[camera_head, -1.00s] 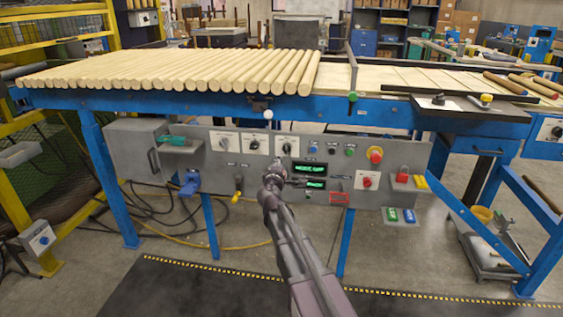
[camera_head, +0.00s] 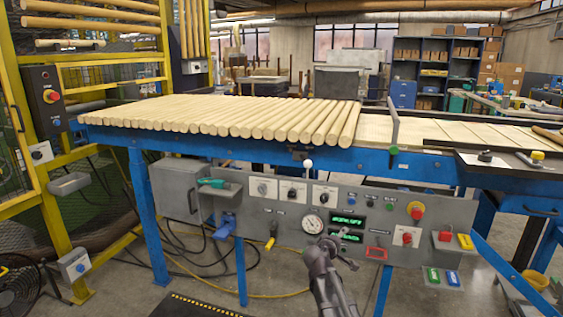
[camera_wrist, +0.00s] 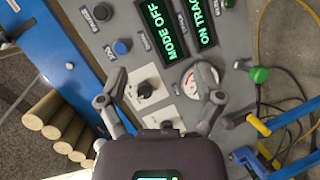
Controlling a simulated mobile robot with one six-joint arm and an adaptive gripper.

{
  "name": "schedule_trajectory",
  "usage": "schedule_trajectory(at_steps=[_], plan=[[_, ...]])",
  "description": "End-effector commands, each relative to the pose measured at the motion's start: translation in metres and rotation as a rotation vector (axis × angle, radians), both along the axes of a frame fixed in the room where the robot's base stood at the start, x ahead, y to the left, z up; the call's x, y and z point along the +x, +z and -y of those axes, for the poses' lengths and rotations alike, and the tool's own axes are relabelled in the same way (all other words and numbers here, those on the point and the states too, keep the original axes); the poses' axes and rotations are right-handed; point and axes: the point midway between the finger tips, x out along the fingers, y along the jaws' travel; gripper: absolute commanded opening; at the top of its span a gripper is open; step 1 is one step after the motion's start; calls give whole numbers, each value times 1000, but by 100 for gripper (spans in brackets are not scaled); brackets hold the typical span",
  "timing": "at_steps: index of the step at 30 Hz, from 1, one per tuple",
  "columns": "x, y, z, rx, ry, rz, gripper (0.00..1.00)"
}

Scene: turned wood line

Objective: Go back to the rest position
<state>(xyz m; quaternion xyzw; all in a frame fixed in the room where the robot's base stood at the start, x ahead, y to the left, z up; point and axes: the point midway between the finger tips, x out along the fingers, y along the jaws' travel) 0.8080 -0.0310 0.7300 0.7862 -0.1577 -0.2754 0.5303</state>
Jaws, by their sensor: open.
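My gripper (camera_head: 329,247) is in front of the grey control panel (camera_head: 276,216), low in the head view. In the wrist view my gripper (camera_wrist: 160,108) shows two fingers spread apart with nothing between them. Past the fingers the panel shows a black rotary knob (camera_wrist: 146,90), a round gauge (camera_wrist: 200,78) and a green display (camera_wrist: 163,27) reading "MODE OFF". The fingers look apart from the panel, but the exact gap cannot be told.
A blue-framed table (camera_head: 128,134) carries a row of wooden rods (camera_head: 250,118) above the panel. A white-knobbed lever (camera_head: 308,165) rises at the panel's top edge. Yellow fencing (camera_head: 95,75) stands at the left. Hoses lie on the floor beneath.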

Motion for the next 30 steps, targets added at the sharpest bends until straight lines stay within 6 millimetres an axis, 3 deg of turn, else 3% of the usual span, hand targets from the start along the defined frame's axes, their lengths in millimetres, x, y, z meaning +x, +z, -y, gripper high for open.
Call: schedule_trajectory(at_steps=[1, 6, 11, 21, 30], plan=[[-17, -10, 9, 59, -46, -25, 85], [-62, -45, 27, 264, -196, -127, 85], [-108, -77, 31, 453, -319, -245, 85], [-203, -125, 6, 815, -505, -536, 85], [-249, -135, -19, 987, -559, -705, 85]])
